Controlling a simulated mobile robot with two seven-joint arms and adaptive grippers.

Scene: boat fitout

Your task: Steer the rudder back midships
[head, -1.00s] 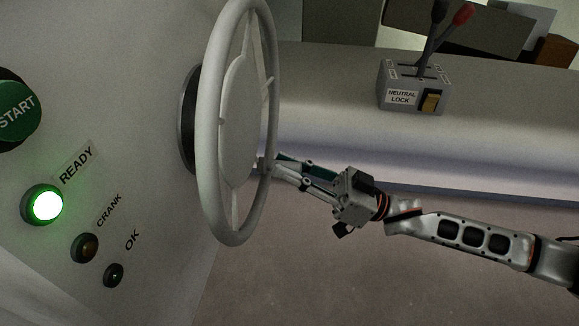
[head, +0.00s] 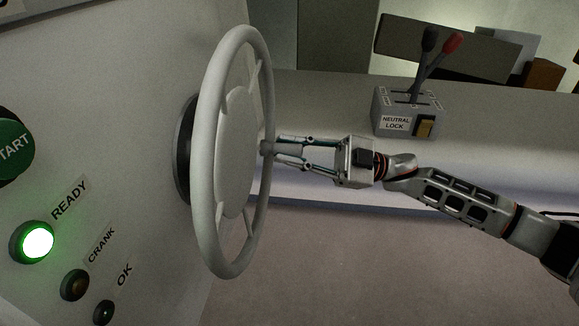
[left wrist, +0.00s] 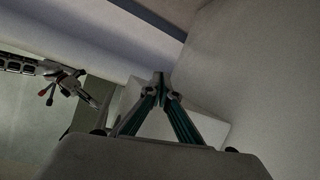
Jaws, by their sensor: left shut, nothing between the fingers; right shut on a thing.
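The white steering wheel (head: 207,150) stands on the grey console panel at the left of the head view, seen nearly edge-on, with a pale round hub (head: 236,140) and spokes. My right gripper (head: 268,148) comes in from the right and is shut on the wheel's small knob at the rim's right side. My left gripper shows only in the left wrist view (left wrist: 160,80), its fingers together and empty, in front of pale surfaces. No rudder or rudder gauge shows in these views.
The panel carries a green START button (head: 12,145), a lit green READY lamp (head: 38,243), and unlit CRANK (head: 75,284) and OK (head: 104,312) lamps. A lever box labelled NEUTRAL LOCK (head: 405,112), with black and red levers, stands on the ledge behind my right arm.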

